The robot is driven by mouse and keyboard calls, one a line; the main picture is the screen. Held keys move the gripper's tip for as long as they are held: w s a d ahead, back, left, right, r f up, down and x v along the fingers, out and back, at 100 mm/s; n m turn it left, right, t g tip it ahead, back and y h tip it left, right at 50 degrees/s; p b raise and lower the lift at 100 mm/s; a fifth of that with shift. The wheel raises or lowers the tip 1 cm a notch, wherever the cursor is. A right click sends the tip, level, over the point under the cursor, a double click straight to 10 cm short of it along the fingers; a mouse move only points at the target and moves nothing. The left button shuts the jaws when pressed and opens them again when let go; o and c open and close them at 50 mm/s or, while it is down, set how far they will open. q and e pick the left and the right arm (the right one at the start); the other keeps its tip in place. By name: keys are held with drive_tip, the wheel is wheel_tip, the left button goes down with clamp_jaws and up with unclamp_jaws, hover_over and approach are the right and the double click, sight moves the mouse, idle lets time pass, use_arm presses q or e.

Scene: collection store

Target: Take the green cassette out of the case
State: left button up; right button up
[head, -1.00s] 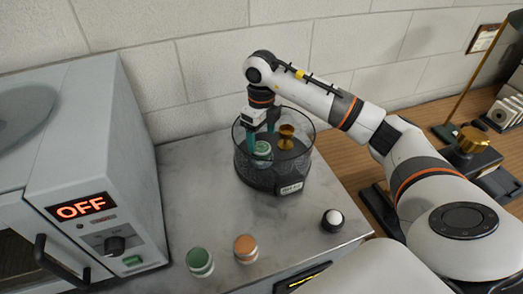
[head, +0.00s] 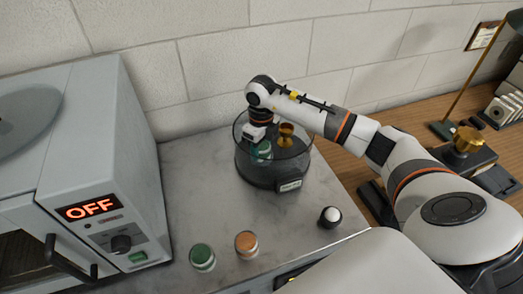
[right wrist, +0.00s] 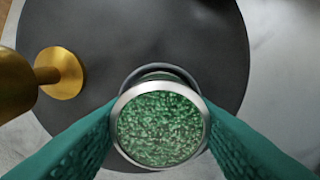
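The glass case (head: 272,175), a round, clear-walled vessel with a dark base and a white label, stands on the counter by the wall. The green cassette (head: 262,150) is inside it, a round piece with a speckled green top and silver rim. It shows closely in the right wrist view (right wrist: 160,128), over the dark case floor (right wrist: 205,40). My right gripper (head: 262,146) reaches down into the case from above. Its teal fingers press against both sides of the cassette's rim (right wrist: 160,115). The cassette's lower part is hidden. My left gripper is not in view.
A gold goblet (head: 286,134) stands in the case beside the cassette, close to my right gripper. A green-topped jar (head: 202,257), an orange-topped jar (head: 246,244) and a black-and-white knob (head: 330,217) sit nearer the counter's front. An oven marked OFF (head: 100,190) stands left.

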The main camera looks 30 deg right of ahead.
drive_tip(key=shift+c, duration=0.8)
drive_tip(key=shift+r, duration=0.25)
wheel_tip(320, 180, up, 9)
drive_tip(key=shift+r+b, duration=0.15)
drive_tip(key=shift+b, duration=1.05)
wheel_tip(320, 180, up, 6)
drive_tip(key=p, duration=0.5)
drive_tip(key=shift+p, duration=0.3)
